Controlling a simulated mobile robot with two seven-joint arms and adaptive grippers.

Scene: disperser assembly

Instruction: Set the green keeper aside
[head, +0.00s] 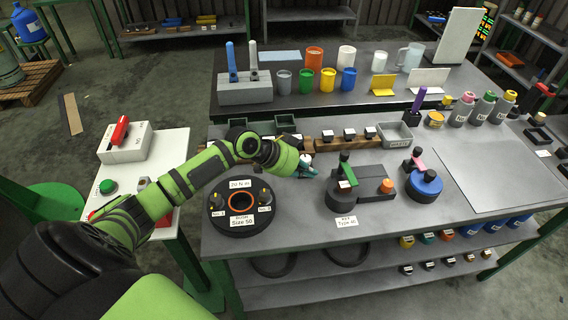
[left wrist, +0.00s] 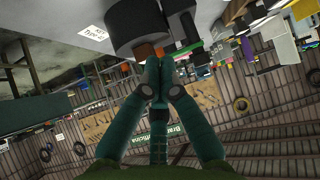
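A green upright piece with a dark top, which looks like the green keeper (head: 348,174), stands on a dark fixture block (head: 375,184) behind a label reading "Type 4C". My left gripper (head: 306,172) is just left of that block in the head view, apart from the green piece. In the left wrist view its teal fingers (left wrist: 159,66) come together at the tips, with nothing clearly seen between them. The dark fixture and a green bit (left wrist: 184,47) show just beyond the tips there. My right gripper is not in view.
A round black fixture with an orange ring (head: 241,202) sits left of the block. A blue round part with a pink handle (head: 427,183) stands to the right. A grey bin (head: 395,136) and a wooden rack are behind. A large bare mat (head: 490,170) lies at right.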

